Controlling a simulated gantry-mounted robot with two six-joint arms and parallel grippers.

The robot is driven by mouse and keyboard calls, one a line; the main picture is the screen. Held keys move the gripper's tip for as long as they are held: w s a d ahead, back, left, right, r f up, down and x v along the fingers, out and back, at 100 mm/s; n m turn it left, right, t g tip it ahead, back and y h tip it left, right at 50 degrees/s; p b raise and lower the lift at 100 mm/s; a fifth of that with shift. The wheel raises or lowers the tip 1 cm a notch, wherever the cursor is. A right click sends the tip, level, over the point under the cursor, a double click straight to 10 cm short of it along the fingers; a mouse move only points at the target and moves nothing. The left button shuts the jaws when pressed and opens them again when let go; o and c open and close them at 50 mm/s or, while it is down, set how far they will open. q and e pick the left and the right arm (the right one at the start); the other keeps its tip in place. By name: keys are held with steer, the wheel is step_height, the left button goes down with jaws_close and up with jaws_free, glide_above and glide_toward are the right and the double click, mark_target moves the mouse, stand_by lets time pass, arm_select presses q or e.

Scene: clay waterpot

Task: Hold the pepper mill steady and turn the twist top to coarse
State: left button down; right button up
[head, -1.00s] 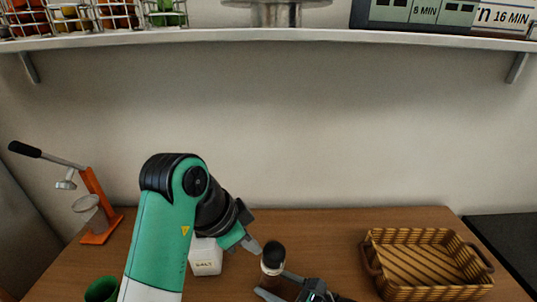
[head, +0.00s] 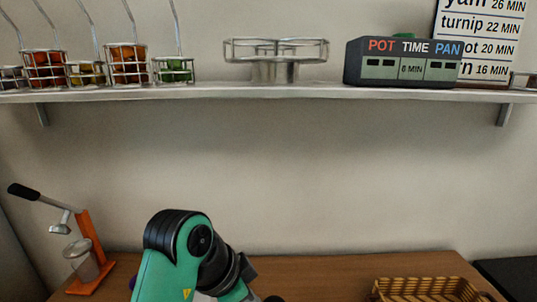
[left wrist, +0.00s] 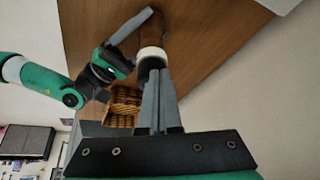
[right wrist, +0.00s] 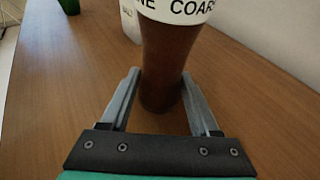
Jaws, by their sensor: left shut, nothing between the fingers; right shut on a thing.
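The pepper mill has a brown body (right wrist: 168,60) and a white band with black letters (right wrist: 185,8), partly cut off at the top of the right wrist view. My right gripper (right wrist: 160,85) has a finger on each side of the body and is shut on it. In the left wrist view, the mill's white band (left wrist: 152,52) and dark top (left wrist: 149,68) show beyond my left gripper (left wrist: 156,80). The left fingers are together and empty, with their tips overlapping the top in the picture; I cannot tell whether they touch. The head view shows neither gripper.
A wicker basket (head: 425,288) stands at the right of the wooden table (head: 320,268). An orange lever press (head: 88,250) stands at the left. A white salt container (right wrist: 130,22) and a green object (right wrist: 70,5) are beyond the mill. A loaded shelf (head: 290,94) runs above.

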arm_select(q)
steer(key=shift+d+f, duration=0.1)
steer(key=shift+d, duration=0.25)
stand_by(0.4)
steer(key=shift+a, duration=0.15)
steer(key=shift+r, duration=3.6)
step_height(320, 180, down, 7)
steer(key=a, duration=0.1)
steer(key=shift+d+f, duration=0.1)
steer(key=shift+d, duration=0.5)
